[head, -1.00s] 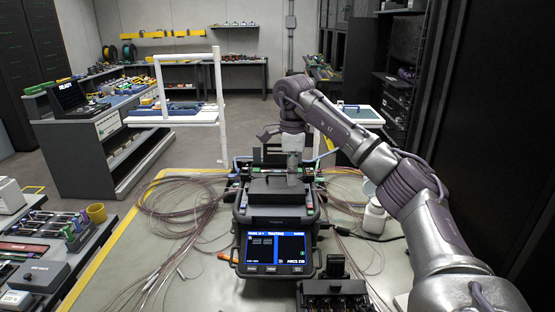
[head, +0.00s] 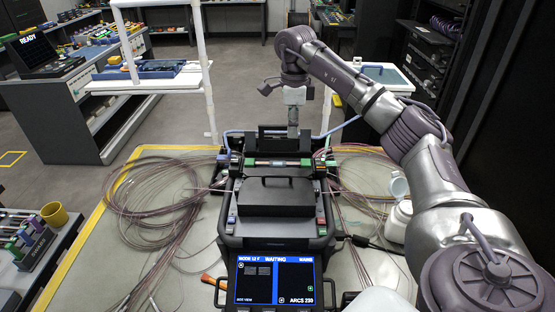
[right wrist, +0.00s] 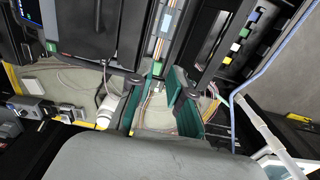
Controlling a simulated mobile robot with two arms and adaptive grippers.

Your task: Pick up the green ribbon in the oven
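The splicer (head: 277,215) stands on the table with its screen towards me. The oven (head: 277,161) is a narrow bar across its back, with green pieces at its left end (head: 249,162) and right end (head: 306,162). In the right wrist view, the oven channel (right wrist: 165,28) holds thin brown and blue strands, with a small green piece (right wrist: 157,68) at its end. I cannot tell which green part is the ribbon. My right gripper (head: 293,132) points down above the oven's right part. It also shows in the wrist view (right wrist: 157,92), fingers apart and empty. My left gripper is out of view.
A black closed lid (head: 277,195) with a handle is in front of the oven. A white rack (head: 206,75) stands behind at left.

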